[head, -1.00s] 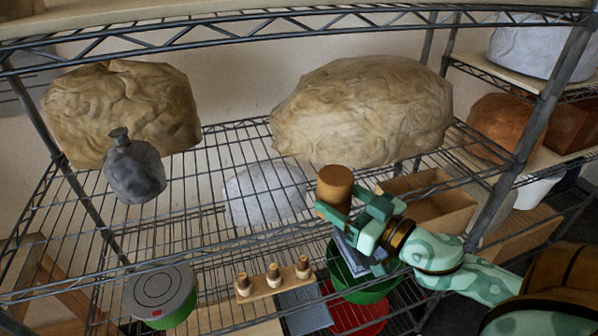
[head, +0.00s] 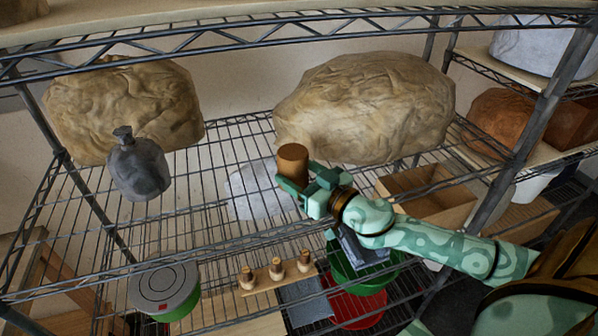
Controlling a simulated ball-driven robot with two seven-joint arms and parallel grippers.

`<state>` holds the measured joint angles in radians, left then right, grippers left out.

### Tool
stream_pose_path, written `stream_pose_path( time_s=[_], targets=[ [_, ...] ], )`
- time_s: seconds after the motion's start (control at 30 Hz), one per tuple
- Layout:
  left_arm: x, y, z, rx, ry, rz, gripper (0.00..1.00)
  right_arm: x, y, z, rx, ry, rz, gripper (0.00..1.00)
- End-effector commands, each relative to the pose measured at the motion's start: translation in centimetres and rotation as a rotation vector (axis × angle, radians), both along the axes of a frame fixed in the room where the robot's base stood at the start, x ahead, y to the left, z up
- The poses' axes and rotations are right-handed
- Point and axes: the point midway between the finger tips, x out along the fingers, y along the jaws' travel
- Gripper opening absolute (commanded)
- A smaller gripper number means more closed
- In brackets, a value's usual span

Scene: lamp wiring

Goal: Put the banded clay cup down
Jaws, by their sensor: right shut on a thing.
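The banded clay cup (head: 292,158) is a small brown cylinder with a lighter top. My right gripper (head: 293,183) is shut on it, with green fingers around its lower part. The cup stands roughly upright over the wire shelf (head: 222,155), in front of a large wrapped clay block. I cannot tell whether its base touches the wires. Any band on the cup is hard to make out. My left gripper is not in view.
Wrapped clay blocks stand at the back left (head: 125,100) and back right (head: 365,105). A grey bottle (head: 138,168) stands at left. Bare wire lies between them. A wooden box (head: 425,195) is right of my gripper. Shelf posts and the upper shelf edge (head: 250,33) frame the space.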

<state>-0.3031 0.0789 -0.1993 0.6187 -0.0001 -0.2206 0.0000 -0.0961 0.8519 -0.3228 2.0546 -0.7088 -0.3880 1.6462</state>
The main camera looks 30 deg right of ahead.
Motion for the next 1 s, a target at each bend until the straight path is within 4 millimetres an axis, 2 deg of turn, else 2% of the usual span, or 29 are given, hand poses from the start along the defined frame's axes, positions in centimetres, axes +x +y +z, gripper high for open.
stream_pose_path(
  time_s=[0.27,0.3,0.37,0.73,0.87,1.0],
  targets=[
    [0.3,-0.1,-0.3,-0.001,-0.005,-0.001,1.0,0.0,0.0,-0.2,0.001,-0.002,0.0,0.3],
    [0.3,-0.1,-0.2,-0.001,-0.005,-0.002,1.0,0.0,0.0,-0.3,0.001,0.0,0.0,0.66],
    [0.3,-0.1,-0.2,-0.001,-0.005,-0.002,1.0,0.0,0.0,-0.2,0.0,0.0,0.0,0.82],
    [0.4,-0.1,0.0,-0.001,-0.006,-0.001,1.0,-0.3,0.0,0.0,0.001,0.0,0.001,0.82],
    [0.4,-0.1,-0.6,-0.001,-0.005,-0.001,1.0,-1.8,-0.4,-0.4,0.002,0.004,0.001,0.82],
    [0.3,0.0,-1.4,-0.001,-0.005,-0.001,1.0,-4.5,-0.9,-0.5,0.005,0.005,0.001,0.82]
  ],
)
